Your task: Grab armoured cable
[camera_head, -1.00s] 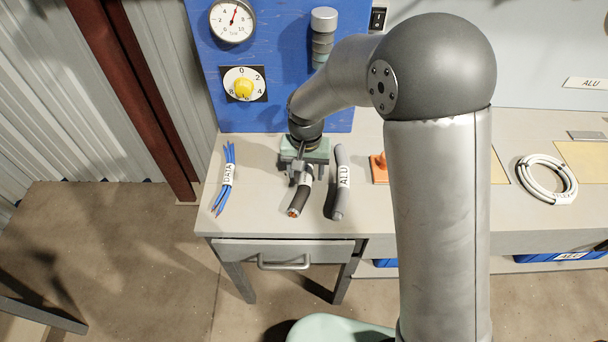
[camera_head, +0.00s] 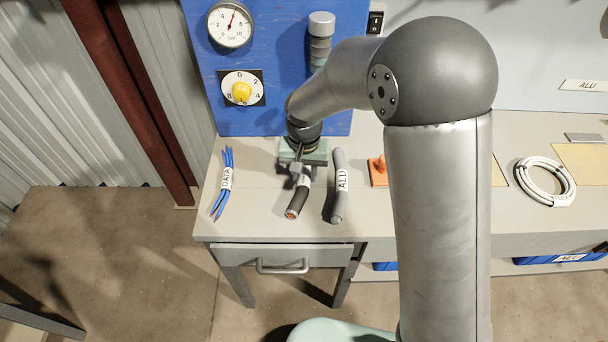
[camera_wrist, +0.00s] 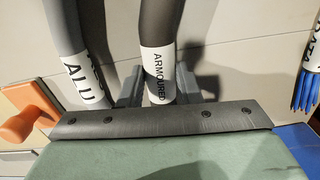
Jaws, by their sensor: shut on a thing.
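The armoured cable (camera_head: 297,202) is a short, thick black piece with a copper-coloured cut end, lying on the bench. In the wrist view its white label reads ARMOURED (camera_wrist: 158,75). My gripper (camera_head: 299,172) is shut on it around the labelled part; in the wrist view the two fingers (camera_wrist: 158,88) stand on either side of the label. The far end of the cable is hidden under my gripper. I cannot tell whether the cable is clear of the bench top.
The grey ALU cable (camera_head: 338,190) lies close on the right. The blue DATA cables (camera_head: 223,180) lie on the left. An orange object (camera_head: 378,170) and a white coil (camera_head: 545,182) are further right. A blue panel (camera_head: 270,60) stands behind.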

